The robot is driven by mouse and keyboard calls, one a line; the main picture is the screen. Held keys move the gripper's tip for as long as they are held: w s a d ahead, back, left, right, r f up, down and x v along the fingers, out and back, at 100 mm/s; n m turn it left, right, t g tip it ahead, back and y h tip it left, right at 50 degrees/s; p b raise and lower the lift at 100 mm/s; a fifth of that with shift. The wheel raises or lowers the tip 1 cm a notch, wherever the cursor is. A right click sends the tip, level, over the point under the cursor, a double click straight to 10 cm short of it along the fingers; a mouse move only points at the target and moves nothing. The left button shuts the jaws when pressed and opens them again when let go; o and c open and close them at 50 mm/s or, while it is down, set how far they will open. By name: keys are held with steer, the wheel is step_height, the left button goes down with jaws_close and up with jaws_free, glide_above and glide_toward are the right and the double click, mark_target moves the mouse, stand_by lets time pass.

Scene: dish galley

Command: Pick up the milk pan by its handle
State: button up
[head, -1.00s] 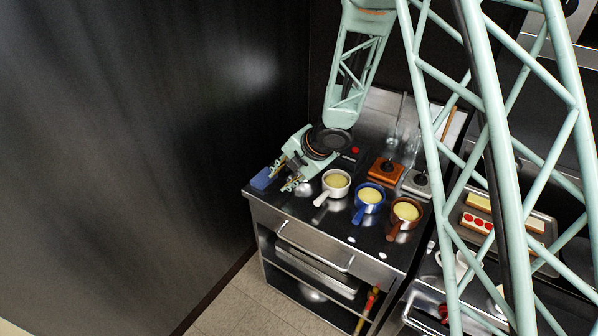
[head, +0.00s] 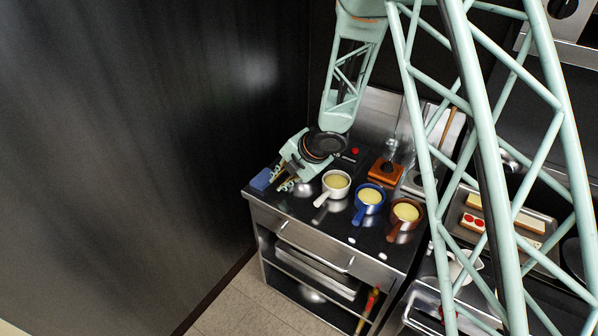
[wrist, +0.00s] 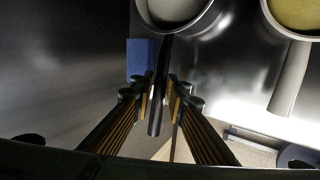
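The milk pan (wrist: 172,12) shows at the top of the wrist view, a round pan with pale white contents. Its dark, straight handle (wrist: 156,112) points toward me, between the two fingers. My gripper (wrist: 160,82) is open, one finger on each side of the handle, with a narrow gap still visible. I cannot tell how deep the handle sits between them. In the head view my gripper (head: 279,184) is low over the left end of the steel counter (head: 325,226); my wrist hides the milk pan there.
A white pan (head: 335,197) with yellow contents stands just right of my gripper. A blue pan (head: 369,213) and brown pan (head: 405,228) follow. A blue block (head: 261,180) lies at the counter's left edge, close to the fingers. A dark wall (head: 150,130) rises left.

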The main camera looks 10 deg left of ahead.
jaws_close()
steer(key=shift+r, duration=0.15)
step_height(320, 180, up, 18)
steer(key=p, duration=0.6)
steer(key=shift+p, duration=0.35)
stand_by(0.3)
stand_by(0.4)
